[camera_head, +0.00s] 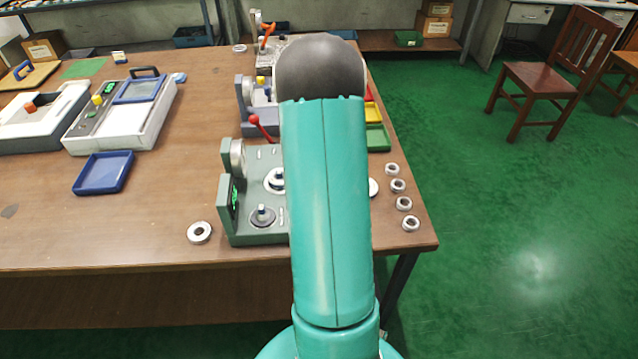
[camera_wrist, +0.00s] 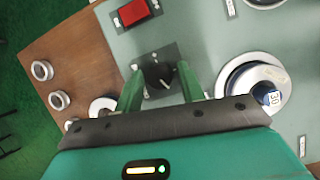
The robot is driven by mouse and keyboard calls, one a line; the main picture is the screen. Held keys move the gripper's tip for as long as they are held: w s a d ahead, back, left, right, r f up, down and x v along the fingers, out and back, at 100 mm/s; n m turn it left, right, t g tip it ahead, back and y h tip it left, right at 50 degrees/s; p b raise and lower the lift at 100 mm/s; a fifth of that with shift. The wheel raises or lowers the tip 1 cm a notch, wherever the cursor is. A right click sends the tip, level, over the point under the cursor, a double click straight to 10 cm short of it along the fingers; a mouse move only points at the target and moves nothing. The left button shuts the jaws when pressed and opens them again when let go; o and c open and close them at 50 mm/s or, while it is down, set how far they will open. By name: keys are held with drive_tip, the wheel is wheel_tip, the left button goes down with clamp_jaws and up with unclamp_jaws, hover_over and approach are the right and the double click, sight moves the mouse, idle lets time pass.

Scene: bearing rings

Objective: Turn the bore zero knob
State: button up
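A small black knob (camera_wrist: 158,75) sits on a dark square plate on the grey-green gauge panel (camera_wrist: 205,45) in the wrist view. I cannot read a label that names it as the bore zero knob. My gripper (camera_wrist: 160,68) is over it, with one green finger on each side. Gaps show between the fingers and the knob, so the gripper looks open. In the head view the grey-green gauge (camera_head: 258,238) stands near the table's front right. My teal arm hides its right part, the knob and my gripper there.
A red switch (camera_wrist: 133,12) lies beyond the knob. A round metal stage with a blue cap (camera_wrist: 266,95) stands right of my gripper. Several bearing rings (camera_head: 404,203) lie along the table's right edge. Another ring (camera_head: 199,232) lies left of the gauge. A red-knobbed lever (camera_head: 255,120) rises behind.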

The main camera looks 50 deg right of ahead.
drive_tip(key=shift+o, duration=0.7)
drive_tip(key=shift+w+d+r, duration=0.1)
drive_tip(key=shift+d+r, duration=0.05)
drive_tip(key=shift+r, duration=0.05)
drive_tip(key=v, duration=1.3)
drive_tip(key=shift+r, duration=0.15)
